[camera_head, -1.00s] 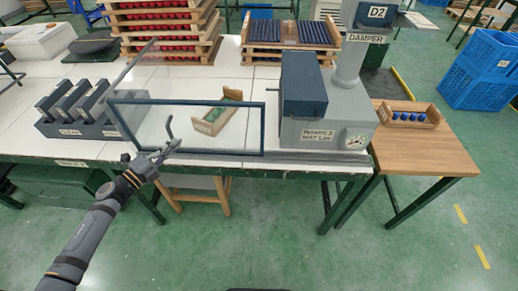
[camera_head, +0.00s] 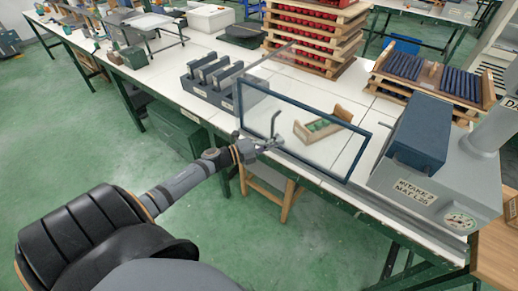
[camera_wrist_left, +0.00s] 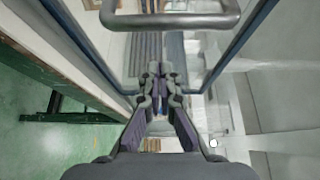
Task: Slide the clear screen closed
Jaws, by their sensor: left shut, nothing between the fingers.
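The clear screen (camera_head: 312,109) stands upright in a dark blue frame at the front edge of the white bench, in the middle of the head view. Its frame also shows in the left wrist view (camera_wrist_left: 236,48). A grey handle (camera_head: 274,122) is on the screen's near face; it crosses the top of the left wrist view (camera_wrist_left: 170,21). My left gripper (camera_head: 274,143) is shut and empty, close by the lower end of the handle. Its closed fingertips (camera_wrist_left: 154,72) point at the screen; whether they touch the handle I cannot tell. My right gripper is not in view.
Behind the screen lies a wooden tray (camera_head: 339,111) with green pieces. A grey machine (camera_head: 450,185) with a dark blue box stands just right of the screen. A grey rack (camera_head: 240,98) of dark blocks is left. Red-filled crates (camera_head: 318,62) are stacked behind.

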